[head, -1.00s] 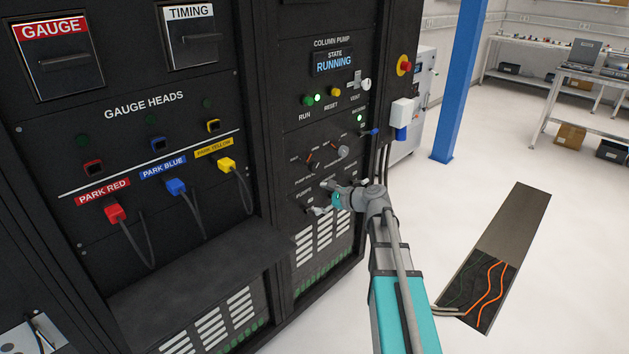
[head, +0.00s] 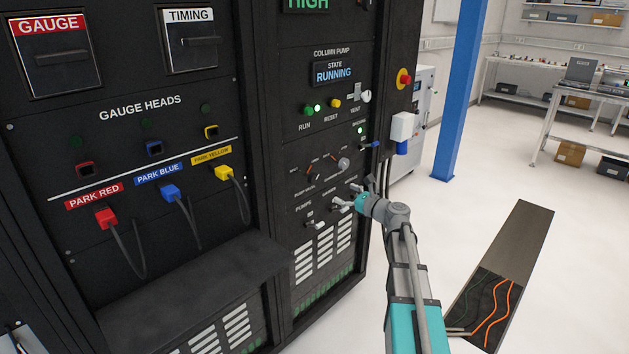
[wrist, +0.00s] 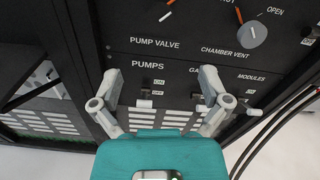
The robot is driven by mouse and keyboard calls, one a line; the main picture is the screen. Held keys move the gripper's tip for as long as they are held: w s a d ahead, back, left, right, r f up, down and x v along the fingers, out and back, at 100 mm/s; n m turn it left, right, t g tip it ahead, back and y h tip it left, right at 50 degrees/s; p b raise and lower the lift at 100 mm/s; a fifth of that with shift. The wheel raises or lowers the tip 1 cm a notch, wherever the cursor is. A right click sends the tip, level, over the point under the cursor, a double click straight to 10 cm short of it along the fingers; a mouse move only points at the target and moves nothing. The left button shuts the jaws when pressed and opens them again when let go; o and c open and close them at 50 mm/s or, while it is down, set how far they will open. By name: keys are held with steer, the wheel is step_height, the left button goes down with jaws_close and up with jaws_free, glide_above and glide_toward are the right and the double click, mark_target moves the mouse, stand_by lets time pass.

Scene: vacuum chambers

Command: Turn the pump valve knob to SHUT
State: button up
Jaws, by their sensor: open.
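The pump valve knob (head: 311,171) is on the black column pump panel, above the PUMP VALVE label. My gripper (head: 346,196) is open and empty, in front of the panel, below and right of the knob in the head view. In the wrist view its fingers (wrist: 160,73) are spread below the PUMP VALVE label, around the PUMPS lettering. The state display (head: 334,72) reads RUNNING.
The grey chamber vent knob (wrist: 252,36) is right of the pump valve. A white PUMPS switch (wrist: 145,103) shows between the fingers. A red emergency button (head: 404,78) and a white box (head: 404,126) sit at the cabinet's right edge.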

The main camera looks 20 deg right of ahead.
mark_target(316, 179)
steer(key=x, duration=1.3)
steer(key=shift+w+a, duration=0.15)
steer(key=shift+w, duration=0.05)
steer(key=c, duration=1.1)
